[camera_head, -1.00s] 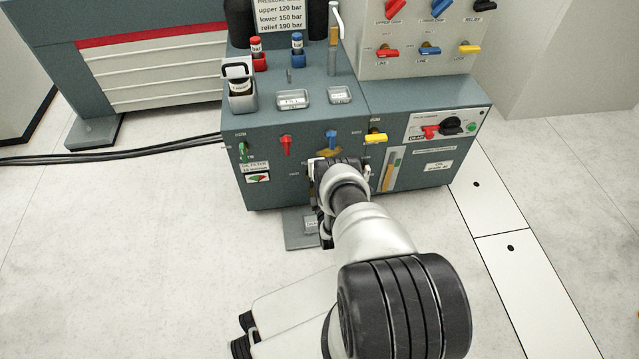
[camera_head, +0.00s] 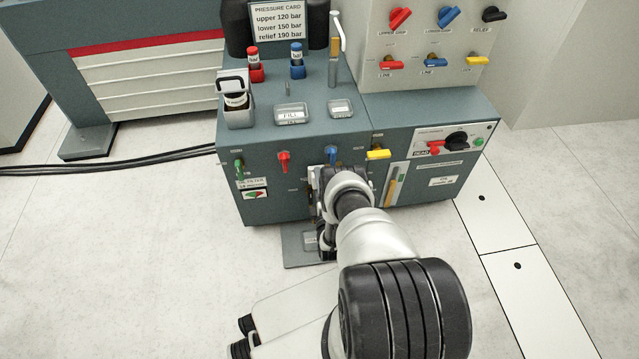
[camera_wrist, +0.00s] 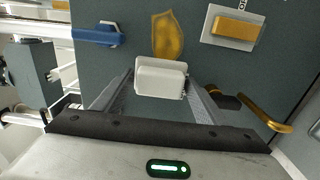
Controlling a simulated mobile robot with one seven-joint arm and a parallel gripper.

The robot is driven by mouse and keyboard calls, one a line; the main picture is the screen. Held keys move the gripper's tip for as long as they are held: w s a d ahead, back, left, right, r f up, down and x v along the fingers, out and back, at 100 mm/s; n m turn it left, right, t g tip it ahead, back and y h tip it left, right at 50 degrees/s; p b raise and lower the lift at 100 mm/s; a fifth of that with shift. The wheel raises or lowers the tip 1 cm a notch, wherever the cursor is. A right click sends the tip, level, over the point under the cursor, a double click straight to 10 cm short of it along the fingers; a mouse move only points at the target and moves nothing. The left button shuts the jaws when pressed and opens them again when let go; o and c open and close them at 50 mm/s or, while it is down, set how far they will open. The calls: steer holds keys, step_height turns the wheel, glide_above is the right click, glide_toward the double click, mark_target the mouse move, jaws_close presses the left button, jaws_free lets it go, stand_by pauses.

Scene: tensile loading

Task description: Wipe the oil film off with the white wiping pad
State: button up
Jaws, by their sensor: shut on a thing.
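The white wiping pad (camera_wrist: 160,78) is held between the two fingers of my gripper (camera_wrist: 160,88) in the wrist view. The oil film (camera_wrist: 167,36) is an amber patch on the dark grey cabinet front, just beyond the pad's upper edge in that view. I cannot tell whether the pad touches the panel. In the head view my wrist and arm cover the gripper, the pad and the oil film.
A blue lever (camera_wrist: 97,35) is left of the patch and a brass-coloured block on a pale plate (camera_wrist: 233,29) is right. A curved brass handle (camera_wrist: 266,112) is near the right finger. The cabinet (camera_head: 265,205) also carries red (camera_head: 284,160) and yellow (camera_head: 378,154) levers.

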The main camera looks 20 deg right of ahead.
steer(key=shift+x, duration=0.95)
stand_by(0.6)
steer(key=shift+d, duration=0.1)
steer(key=shift+s+d, duration=1.45)
steer(key=shift+d, duration=3.65)
steer(key=w+a, duration=0.2)
steer(key=a, duration=0.5)
steer(key=shift+a, duration=0.15)
steer(key=shift+w+a+r, duration=0.1)
steer(key=shift+w+a, duration=0.15)
steer(key=shift+a, duration=0.55)
steer(key=shift+w+a, duration=0.25)
steer(key=shift+a, duration=0.55)
steer(key=shift+s, duration=0.1)
